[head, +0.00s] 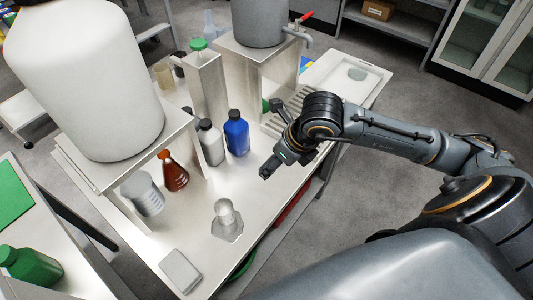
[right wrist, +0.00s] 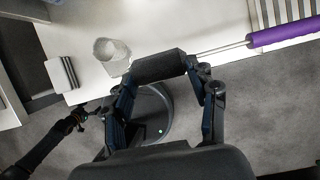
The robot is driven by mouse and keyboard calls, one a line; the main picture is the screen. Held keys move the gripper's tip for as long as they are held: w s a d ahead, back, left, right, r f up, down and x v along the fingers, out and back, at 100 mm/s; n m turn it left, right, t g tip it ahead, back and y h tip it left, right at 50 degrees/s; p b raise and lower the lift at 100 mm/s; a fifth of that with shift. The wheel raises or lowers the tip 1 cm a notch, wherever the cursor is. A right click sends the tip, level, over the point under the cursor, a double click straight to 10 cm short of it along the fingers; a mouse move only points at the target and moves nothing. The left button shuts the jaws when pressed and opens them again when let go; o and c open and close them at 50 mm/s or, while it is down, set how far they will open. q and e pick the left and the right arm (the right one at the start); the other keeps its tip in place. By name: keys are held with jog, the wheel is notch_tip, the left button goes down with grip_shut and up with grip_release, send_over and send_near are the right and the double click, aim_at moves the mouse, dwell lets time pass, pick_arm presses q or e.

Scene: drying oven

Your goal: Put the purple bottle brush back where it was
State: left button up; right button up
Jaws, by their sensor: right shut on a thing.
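The purple bottle brush shows in the right wrist view. Its purple bristles (right wrist: 285,32) are at the upper right, and a thin metal rod joins them to a black handle. My right gripper (right wrist: 160,68) is shut on that handle, which lies crosswise between the fingers. In the head view my right gripper (head: 278,158) is above the right edge of the table (head: 205,245); the bristles are hidden there. A dark arm at the left of the right wrist view ends in what looks like my left gripper (right wrist: 78,118), too small to read. The head view does not show it.
A blue bottle (head: 236,134), a white bottle (head: 210,145) and a red flask (head: 173,172) stand left of my right gripper. A glass vessel (head: 226,218) and a flat box (head: 181,271) are nearer. A slatted rack (head: 285,122) lies behind the gripper.

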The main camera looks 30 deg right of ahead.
jog(key=w+d+f+b, duration=0.1)
jog(key=w+f+b, duration=0.1)
jog(key=w+f, duration=0.2)
jog(key=w+d+f+b, duration=0.1)
jog(key=w+f+b, duration=0.2)
jog(key=w+f, duration=0.1)
jog(key=w+d+f+b, duration=0.1)
jog(key=w+f+b, duration=0.1)
jog(key=w+f, duration=0.2)
jog(key=shift+w+f, duration=0.2)
jog(key=shift+f, duration=0.2)
jog(key=shift+r, duration=0.1)
pick_arm(q)
notch_tip(320, 180, down, 7)
jog(key=shift+d+f, duration=0.15)
jog(key=shift+d, duration=0.1)
jog(key=shift+w, duration=0.1)
pick_arm(e)
jog(key=shift+f+b, duration=0.45)
jog(key=shift+b, duration=0.2)
jog(key=o, duration=1.2)
pick_arm(q)
jog(key=shift+f, duration=0.4)
pick_arm(e)
jog(key=shift+o, duration=0.2)
jog(key=shift+r, duration=0.1)
